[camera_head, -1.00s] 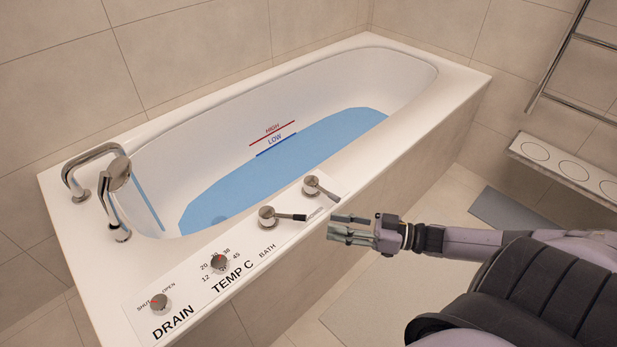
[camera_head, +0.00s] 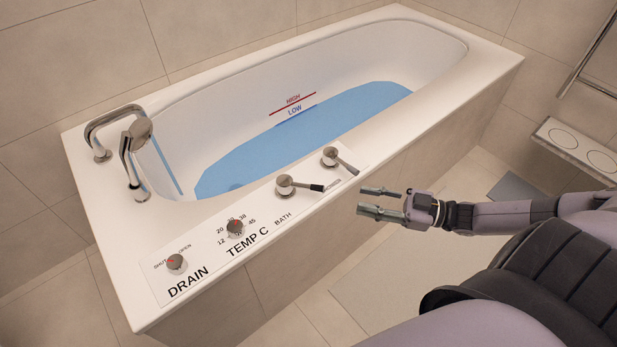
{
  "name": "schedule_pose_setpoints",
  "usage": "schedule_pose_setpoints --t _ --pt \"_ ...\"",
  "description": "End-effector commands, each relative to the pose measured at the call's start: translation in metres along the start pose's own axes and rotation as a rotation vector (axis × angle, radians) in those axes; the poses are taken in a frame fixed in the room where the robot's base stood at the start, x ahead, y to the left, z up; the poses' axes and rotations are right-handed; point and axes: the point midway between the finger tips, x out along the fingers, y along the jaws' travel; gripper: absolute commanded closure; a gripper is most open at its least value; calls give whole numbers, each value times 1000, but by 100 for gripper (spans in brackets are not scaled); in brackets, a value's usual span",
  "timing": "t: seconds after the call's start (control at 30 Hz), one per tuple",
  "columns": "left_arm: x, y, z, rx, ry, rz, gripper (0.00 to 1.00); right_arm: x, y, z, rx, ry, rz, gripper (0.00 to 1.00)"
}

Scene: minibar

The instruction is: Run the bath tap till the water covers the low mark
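The bathtub (camera_head: 110,215) holds blue water (camera_head: 290,138), whose edge lies at the blue LOW line, just under the word LOW (camera_head: 295,111). The red HIGH line (camera_head: 293,104) is above the water. A thin blue stream (camera_head: 166,165) falls from the chrome tap spout (camera_head: 137,130) at the left end. The BATH lever (camera_head: 300,186) on the rim points right, its dark tip toward my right gripper. My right gripper (camera_head: 382,202) is open and empty, apart from the lever and in front of the rim. My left gripper is not in view.
A second lever (camera_head: 335,160) is just beyond the BATH lever. The TEMP C dial (camera_head: 236,227) and the DRAIN dial (camera_head: 176,262), its red mark toward SHUT, are on the rim at left.

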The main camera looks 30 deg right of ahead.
Motion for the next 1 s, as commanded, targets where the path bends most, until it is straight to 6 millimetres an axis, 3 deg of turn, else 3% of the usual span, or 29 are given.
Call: schedule_pose_setpoints --t 0.13,0.27,0.5,0.8,1.0 --pt "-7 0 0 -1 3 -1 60 -11 5 -1 -91 -5 2 69" --pt "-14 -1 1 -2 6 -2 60 -1 5 -1 -102 0 4 69" --pt "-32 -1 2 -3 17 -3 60 48 5 -1 -102 3 4 69" --pt "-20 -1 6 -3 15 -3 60 113 5 -1 -100 2 3 69" --pt "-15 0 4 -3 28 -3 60 145 5 -1 -100 0 3 69"
